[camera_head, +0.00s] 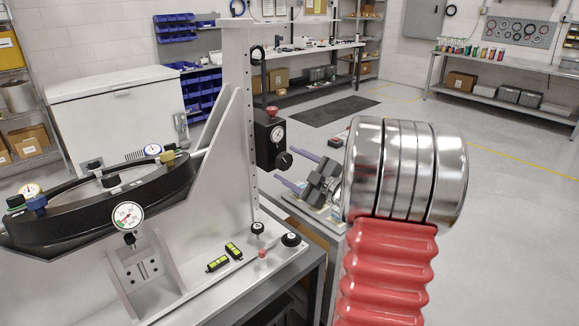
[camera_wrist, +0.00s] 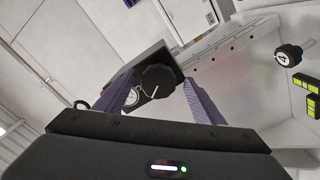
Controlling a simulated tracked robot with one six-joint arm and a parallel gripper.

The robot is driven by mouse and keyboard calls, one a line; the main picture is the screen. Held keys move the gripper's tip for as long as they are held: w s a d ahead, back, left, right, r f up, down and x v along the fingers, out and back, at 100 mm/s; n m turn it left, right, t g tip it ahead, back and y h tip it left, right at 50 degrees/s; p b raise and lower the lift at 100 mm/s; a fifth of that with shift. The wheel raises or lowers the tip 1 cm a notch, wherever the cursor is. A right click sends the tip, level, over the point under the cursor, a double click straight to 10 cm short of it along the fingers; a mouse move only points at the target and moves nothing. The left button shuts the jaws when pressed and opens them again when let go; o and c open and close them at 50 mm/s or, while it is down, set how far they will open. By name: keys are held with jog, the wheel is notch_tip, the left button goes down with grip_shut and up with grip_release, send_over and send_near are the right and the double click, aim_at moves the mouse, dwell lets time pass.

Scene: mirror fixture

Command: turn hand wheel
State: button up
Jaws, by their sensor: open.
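A black round knob (camera_head: 284,160), which looks like the hand wheel, sticks out from a black box with a dial gauge (camera_head: 270,136) on the grey upright. In the wrist view the knob (camera_wrist: 158,80) shows face-on with a light line on it, in front of the box. My gripper (camera_head: 283,165) is open and empty, with its purple fingers pointing at the knob. In the wrist view my gripper (camera_wrist: 158,84) has one finger on each side of the knob. I cannot tell whether the tips reach around it or stop short; no contact shows.
The grey upright (camera_head: 238,110) with a row of holes stands beside the box. Black knobs (camera_head: 291,239), a red knob (camera_head: 262,252) and yellow-black blocks (camera_head: 218,264) sit on the base plate below. A black curved fixture with gauges (camera_head: 100,198) is at left. Floor at right is open.

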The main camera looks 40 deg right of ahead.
jog(key=s, duration=1.3)
jog(key=shift+d, duration=0.15)
jog(key=shift+s, duration=0.15)
jog(key=n, duration=2.5)
jog(key=shift+s+r, duration=0.1)
jog(key=w, duration=1.3)
jog(key=shift+w+a, duration=0.25)
jog(key=shift+w, duration=0.15)
jog(key=shift+c, duration=0.5)
